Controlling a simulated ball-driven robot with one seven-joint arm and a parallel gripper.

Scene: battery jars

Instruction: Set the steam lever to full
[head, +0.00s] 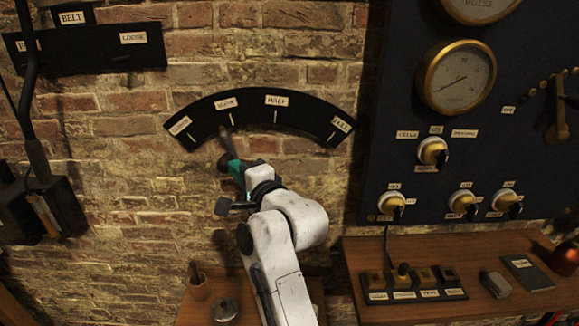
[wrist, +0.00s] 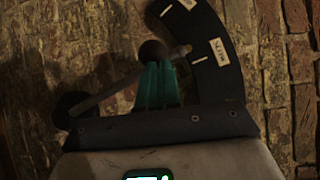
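The steam lever's dark quadrant plate (head: 262,108) is on the brick wall, with a slow label (head: 226,104), a half label (head: 277,100) and a full label (head: 341,124) running to the right. The lever (head: 230,141) points close to the slow mark. In the wrist view, the lever rod (wrist: 112,89) slants up to the right, its tip near the slow label (wrist: 217,50), and its dark round knob (wrist: 152,52) shows. My gripper (head: 233,166) has its teal fingertips (wrist: 156,68) at the knob, close together. I cannot tell whether they clamp it.
A dark gauge panel (head: 400,110) stands right of the quadrant. A wooden shelf (head: 375,260) below it carries a switch block (head: 412,284). A belt lever and its plate (head: 100,50) are at the left. The wall around the quadrant is bare brick.

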